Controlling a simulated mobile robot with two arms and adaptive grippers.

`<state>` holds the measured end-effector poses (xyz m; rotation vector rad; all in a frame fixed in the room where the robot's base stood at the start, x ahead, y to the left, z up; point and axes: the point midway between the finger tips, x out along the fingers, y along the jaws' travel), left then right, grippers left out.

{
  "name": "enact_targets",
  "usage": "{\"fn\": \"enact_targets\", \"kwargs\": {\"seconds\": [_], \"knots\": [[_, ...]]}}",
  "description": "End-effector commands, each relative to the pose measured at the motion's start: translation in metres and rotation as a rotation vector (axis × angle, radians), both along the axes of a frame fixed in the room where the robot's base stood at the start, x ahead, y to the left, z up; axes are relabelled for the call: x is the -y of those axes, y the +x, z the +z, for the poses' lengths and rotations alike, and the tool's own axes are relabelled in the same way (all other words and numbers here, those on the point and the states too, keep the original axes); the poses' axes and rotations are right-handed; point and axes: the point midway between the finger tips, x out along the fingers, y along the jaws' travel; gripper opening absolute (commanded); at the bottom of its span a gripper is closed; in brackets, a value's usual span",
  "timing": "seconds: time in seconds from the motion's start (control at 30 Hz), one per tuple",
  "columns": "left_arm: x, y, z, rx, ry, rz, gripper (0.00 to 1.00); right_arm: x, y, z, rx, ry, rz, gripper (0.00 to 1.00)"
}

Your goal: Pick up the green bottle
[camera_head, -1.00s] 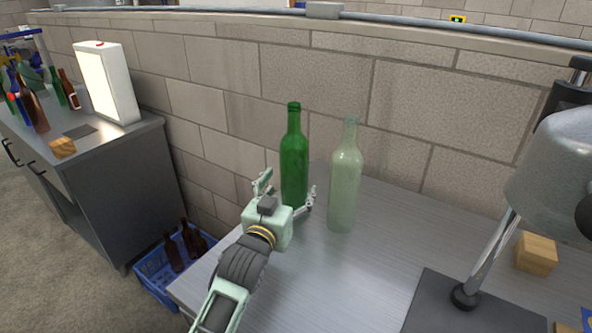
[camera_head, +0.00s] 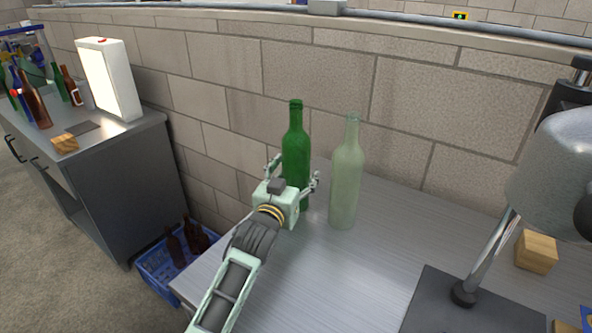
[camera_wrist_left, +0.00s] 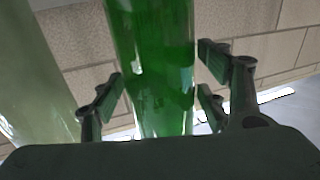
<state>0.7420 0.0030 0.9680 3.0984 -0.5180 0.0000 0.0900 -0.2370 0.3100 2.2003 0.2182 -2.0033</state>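The green bottle (camera_head: 296,150) stands upright on the metal table near the brick wall. My left gripper (camera_head: 293,175) is open around the lower part of the bottle, one finger on each side. In the left wrist view the green bottle (camera_wrist_left: 152,70) stands between the fingers of my left gripper (camera_wrist_left: 160,95), with a visible gap on both sides. My right gripper is not in view.
A pale clear-green bottle (camera_head: 345,180) stands close to the right of the green one. A lamp (camera_head: 555,165) and a wooden block (camera_head: 536,251) are at the right. A blue crate (camera_head: 160,277) with brown bottles sits on the floor at left. The middle of the table is clear.

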Motion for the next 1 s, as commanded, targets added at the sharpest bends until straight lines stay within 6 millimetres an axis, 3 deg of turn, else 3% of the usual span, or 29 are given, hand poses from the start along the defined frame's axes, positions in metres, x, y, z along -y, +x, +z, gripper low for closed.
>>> {"fn": "enact_targets", "kwargs": {"seconds": [0.6,0.87,1.0], "knots": [[0.000,0.000,0.000,-0.001,0.000,0.000,0.11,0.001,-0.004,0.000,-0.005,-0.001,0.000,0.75],[0.000,0.000,0.006,0.006,-0.002,-0.001,0.10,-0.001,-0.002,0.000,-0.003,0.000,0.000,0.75],[0.000,0.000,0.024,0.010,-0.002,-0.001,0.10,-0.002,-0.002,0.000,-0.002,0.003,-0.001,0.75]]}}
